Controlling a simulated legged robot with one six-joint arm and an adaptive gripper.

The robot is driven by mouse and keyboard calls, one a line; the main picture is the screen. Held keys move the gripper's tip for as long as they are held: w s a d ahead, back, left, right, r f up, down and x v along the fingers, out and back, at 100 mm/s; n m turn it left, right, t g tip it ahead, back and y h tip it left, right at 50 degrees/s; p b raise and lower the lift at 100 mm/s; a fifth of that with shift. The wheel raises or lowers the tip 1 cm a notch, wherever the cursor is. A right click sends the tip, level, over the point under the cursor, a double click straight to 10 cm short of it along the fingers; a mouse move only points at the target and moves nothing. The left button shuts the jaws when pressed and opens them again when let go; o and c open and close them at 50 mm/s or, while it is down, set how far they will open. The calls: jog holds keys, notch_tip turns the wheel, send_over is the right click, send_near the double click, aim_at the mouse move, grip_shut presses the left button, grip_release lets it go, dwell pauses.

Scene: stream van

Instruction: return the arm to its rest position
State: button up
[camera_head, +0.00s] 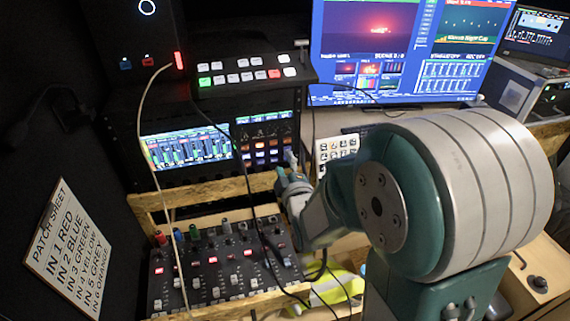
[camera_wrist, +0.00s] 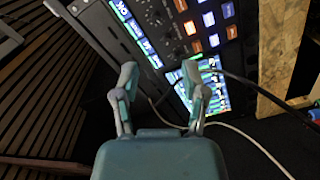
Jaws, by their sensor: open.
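My gripper (camera_wrist: 162,82) is open and empty in the wrist view, with its two fingers apart. It points toward the rack panel with lit screens and orange and white buttons. In the head view my gripper (camera_head: 289,167) is small and partly hidden by my own arm, which fills the right of the picture. It is raised beside the rack mixer (camera_head: 190,147), above and behind the patch panel (camera_head: 215,272). I cannot tell from the head view how far it is from the rack front.
Cables hang in front of the rack and patch panel, including a white cable (camera_head: 139,120). A switcher panel (camera_head: 252,76) sits above the rack. A large monitor (camera_head: 400,50) stands behind my arm. A patch sheet (camera_head: 70,248) leans at left. A wooden frame (camera_head: 215,193) edges the patch panel.

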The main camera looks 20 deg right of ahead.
dwell(0.3)
jog(key=s+r+m+g, duration=0.2)
jog(key=s+m+g, duration=0.4)
jog(key=s, duration=0.6)
jog(key=s+r+m+g, duration=0.3)
jog(key=s+m+g, duration=0.3)
jog(key=s, duration=0.6)
jog(key=shift+s+d+m, duration=0.2)
jog(key=shift+s+m, duration=0.15)
jog(key=shift+m, duration=0.15)
